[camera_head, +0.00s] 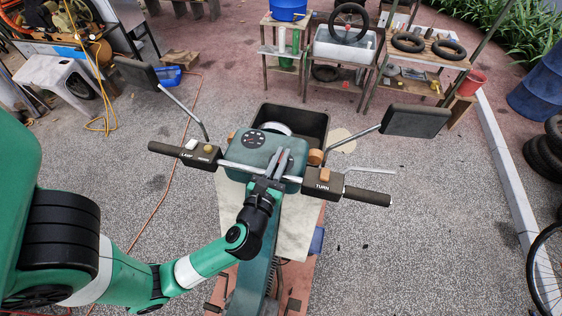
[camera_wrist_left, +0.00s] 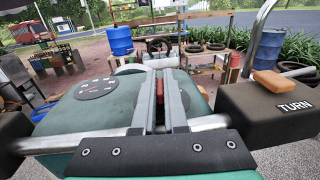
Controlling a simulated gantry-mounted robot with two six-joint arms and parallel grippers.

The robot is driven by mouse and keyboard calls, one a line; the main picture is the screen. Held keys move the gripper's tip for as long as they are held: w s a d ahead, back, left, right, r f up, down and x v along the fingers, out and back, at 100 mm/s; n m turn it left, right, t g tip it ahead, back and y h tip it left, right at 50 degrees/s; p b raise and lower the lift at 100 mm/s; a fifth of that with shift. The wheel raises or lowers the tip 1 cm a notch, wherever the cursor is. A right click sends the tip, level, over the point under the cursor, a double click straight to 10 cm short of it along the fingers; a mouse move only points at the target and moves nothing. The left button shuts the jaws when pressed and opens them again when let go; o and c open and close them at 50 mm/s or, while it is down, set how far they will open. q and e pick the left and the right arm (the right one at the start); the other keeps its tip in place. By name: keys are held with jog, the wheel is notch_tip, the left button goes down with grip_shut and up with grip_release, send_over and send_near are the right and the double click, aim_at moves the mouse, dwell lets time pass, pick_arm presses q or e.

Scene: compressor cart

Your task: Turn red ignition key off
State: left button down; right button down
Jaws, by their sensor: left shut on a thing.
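My right gripper is in neither view.
A black box labelled TURN (camera_head: 322,184) with an orange switch is right of the console; a LAMP box (camera_head: 201,154) is left. Mirrors (camera_head: 415,121) rise on stalks at both sides. A dark bin (camera_head: 300,122) stands behind.

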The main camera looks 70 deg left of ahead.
pick_arm(q)
jog(key=shift+n+g+y, duration=0.6)
jog(key=shift+g, duration=0.2)
jog(key=c, duration=1)
grip_release()
jog(key=shift+o, duration=0.2)
jog(key=shift+s+d, duration=0.25)
jog(key=shift+d, duration=0.25)
jog(key=b+v, duration=0.2)
jog(key=v, duration=0.8)
jog(key=shift+s+d+b, duration=0.2)
jog(key=shift+s+b, duration=0.05)
jog(key=shift+b, duration=0.1)
